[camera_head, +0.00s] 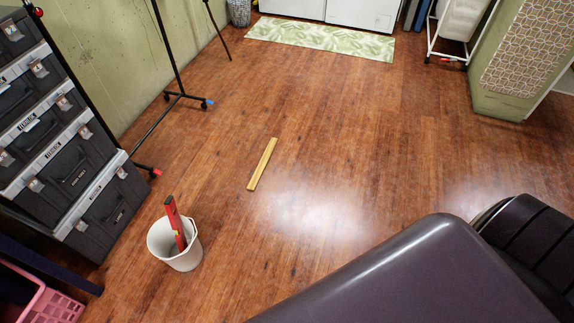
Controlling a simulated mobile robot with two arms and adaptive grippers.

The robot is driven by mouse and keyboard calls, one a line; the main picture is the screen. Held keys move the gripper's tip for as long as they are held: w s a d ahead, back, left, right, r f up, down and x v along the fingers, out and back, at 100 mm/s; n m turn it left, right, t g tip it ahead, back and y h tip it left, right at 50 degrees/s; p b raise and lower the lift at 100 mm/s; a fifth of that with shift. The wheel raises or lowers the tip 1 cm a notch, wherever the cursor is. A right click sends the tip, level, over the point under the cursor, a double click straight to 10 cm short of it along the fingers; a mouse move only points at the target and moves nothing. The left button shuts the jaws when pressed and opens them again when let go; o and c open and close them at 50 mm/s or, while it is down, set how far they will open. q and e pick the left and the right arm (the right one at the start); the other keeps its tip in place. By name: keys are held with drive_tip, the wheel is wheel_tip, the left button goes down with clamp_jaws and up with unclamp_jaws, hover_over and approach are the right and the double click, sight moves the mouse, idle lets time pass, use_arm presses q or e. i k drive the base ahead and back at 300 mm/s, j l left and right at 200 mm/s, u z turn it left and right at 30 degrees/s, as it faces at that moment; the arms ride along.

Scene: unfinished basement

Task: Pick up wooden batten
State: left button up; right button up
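The wooden batten (262,164) is a short, straight, light yellow strip. It lies flat on the brown wood floor near the middle of the head view, slanting from upper right to lower left. Nothing covers it and nothing touches it. Neither of my grippers shows in this view.
A white bucket (176,246) with a red tool (175,222) in it stands lower left of the batten. Stacked black toolboxes (65,160) and a wheeled rack (184,96) line the left. A green leafy mat (319,39) lies at the back. Floor around the batten is clear.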

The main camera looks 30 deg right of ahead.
sight(253, 183)
drive_tip(key=z, duration=0.7)
drive_tip(key=u, duration=0.35)
drive_tip(key=i+l+u, duration=0.15)
drive_tip(key=u, duration=0.2)
drive_tip(key=i+l+u, duration=0.15)
drive_tip(key=l+u, duration=0.15)
drive_tip(key=i+l+u, duration=0.1)
drive_tip(key=l+u, duration=0.6)
drive_tip(key=i+l, duration=0.05)
